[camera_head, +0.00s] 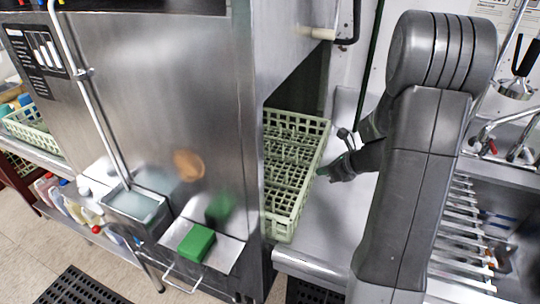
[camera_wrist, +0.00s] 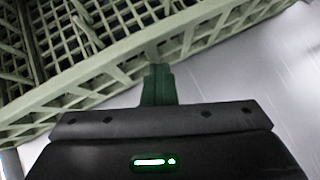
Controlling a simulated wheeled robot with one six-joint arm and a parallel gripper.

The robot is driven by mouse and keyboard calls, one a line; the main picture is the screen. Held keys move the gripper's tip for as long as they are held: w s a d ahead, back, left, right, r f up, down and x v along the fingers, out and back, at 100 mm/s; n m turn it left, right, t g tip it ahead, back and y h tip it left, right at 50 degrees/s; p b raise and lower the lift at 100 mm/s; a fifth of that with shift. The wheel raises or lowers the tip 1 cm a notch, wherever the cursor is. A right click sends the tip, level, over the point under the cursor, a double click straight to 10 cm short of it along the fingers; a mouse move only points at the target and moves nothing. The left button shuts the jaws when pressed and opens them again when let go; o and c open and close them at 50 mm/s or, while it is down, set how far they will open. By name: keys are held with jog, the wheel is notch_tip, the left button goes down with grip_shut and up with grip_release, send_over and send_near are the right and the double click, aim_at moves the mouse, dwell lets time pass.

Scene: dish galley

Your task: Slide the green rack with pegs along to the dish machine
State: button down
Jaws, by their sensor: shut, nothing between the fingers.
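The green rack with pegs (camera_head: 290,165) lies on the steel counter at the right side of the dish machine (camera_head: 185,110). Its left part is hidden by the machine's side wall, so it appears partly inside the machine's opening. My gripper (camera_head: 325,173) is shut and empty at the rack's right wall. In the wrist view, the closed fingers (camera_wrist: 157,85) point at the rack's lattice side (camera_wrist: 185,50), and their tips are at or touching its lower edge. I cannot tell for sure whether they touch.
The steel counter (camera_head: 335,215) is clear to the right of the rack, up to the sink (camera_head: 475,235). A green block (camera_head: 196,243) sits on a small shelf at the machine's front. Another pale green rack (camera_head: 30,125) stands at far left.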

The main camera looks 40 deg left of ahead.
aim_at(314, 162)
jog(key=s+a+p, duration=0.1)
jog(key=a, duration=0.3)
jog(key=s+a+p, duration=0.1)
jog(key=a, duration=0.3)
jog(key=s+a+p, duration=0.1)
jog(key=a, duration=0.4)
jog(key=shift+s+a+r, duration=0.1)
jog(key=shift+s, duration=0.3)
jog(key=shift+w+d, duration=0.1)
jog(key=shift+d, duration=0.25)
jog(key=shift+w+d+b, duration=0.2)
jog(key=shift+w+d, duration=0.1)
jog(key=shift+d, duration=0.75)
jog(key=shift+w+d+b, duration=0.15)
jog(key=shift+w+d, duration=0.15)
jog(key=shift+d, duration=0.75)
jog(key=shift+w+d+b, duration=0.2)
jog(key=shift+w+d, duration=0.1)
jog(key=shift+d, duration=0.75)
jog(key=w+d+r+p, duration=0.1)
jog(key=d+r+p, duration=0.4)
jog(key=r, duration=0.2)
jog(key=shift+w+d+p, duration=0.35)
jog(key=shift+d, duration=0.05)
jog(key=shift+f, duration=0.15)
